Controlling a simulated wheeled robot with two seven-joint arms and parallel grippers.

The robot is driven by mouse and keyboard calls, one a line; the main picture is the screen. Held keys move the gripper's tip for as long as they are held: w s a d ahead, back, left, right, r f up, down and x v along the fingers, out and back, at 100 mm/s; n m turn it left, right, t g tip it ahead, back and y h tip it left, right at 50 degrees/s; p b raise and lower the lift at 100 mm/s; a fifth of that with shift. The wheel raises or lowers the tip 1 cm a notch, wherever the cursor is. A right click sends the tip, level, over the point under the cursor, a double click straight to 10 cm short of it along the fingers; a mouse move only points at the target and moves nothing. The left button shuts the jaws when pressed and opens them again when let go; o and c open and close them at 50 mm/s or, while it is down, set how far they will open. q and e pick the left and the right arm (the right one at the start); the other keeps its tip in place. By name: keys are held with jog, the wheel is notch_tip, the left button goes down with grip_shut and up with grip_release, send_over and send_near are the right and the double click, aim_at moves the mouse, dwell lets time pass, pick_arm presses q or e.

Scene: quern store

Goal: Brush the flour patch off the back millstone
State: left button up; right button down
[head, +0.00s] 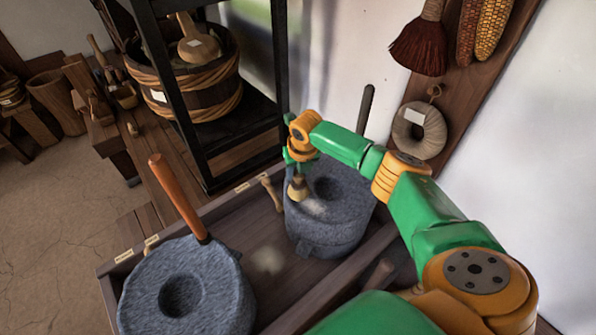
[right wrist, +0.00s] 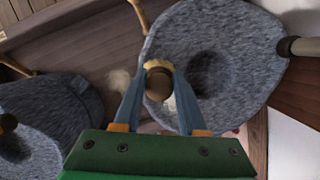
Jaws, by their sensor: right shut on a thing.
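The back millstone (head: 338,232) is a grey, rough stone with a round hollow and a dark upright handle (head: 365,110). It also shows in the right wrist view (right wrist: 250,50). A pale flour patch (head: 315,208) lies on its top beside the hollow; the right wrist view shows part of it (right wrist: 171,103). My right gripper (head: 300,165) is shut on a small brush (head: 298,189) with a tan head. The brush is over the stone's left rim, close to the patch; I cannot tell whether the bristles touch. My left gripper is not in view.
The front millstone (head: 225,285) with an orange-brown handle (head: 178,195) stands at lower left. Another pale smudge (head: 267,260) lies on the wooden trough floor between the stones. A black frame (head: 165,90) and tub (head: 215,95) stand behind. A red brush (head: 420,45) hangs on the right wall.

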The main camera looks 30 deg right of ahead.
jog(key=shift+f+b, duration=0.6)
jog(key=shift+f, duration=0.3)
